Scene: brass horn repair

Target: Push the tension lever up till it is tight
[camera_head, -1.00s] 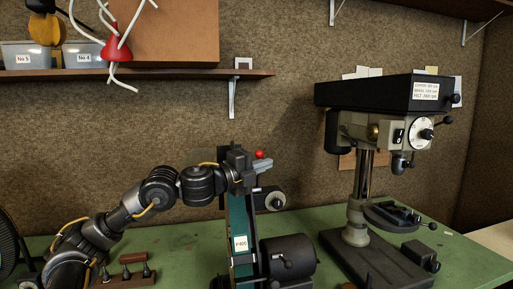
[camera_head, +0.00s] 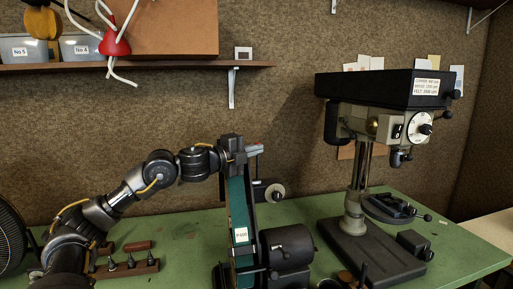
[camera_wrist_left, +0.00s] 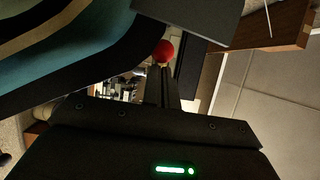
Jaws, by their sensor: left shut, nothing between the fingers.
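The tension lever's red knob (camera_wrist_left: 163,51) shows in the left wrist view, just beyond the fingers, on a dark arm. My left gripper (camera_head: 255,149) is shut and empty at the top of the belt grinder (camera_head: 237,205), right by the knob. I cannot tell whether it touches the lever. The grinder has a green belt with a white label. My right gripper is in neither view.
A drill press (camera_head: 365,190) stands to the right on the green bench (camera_head: 190,235). A wooden rack (camera_head: 130,267) with small dark tools lies below my left arm.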

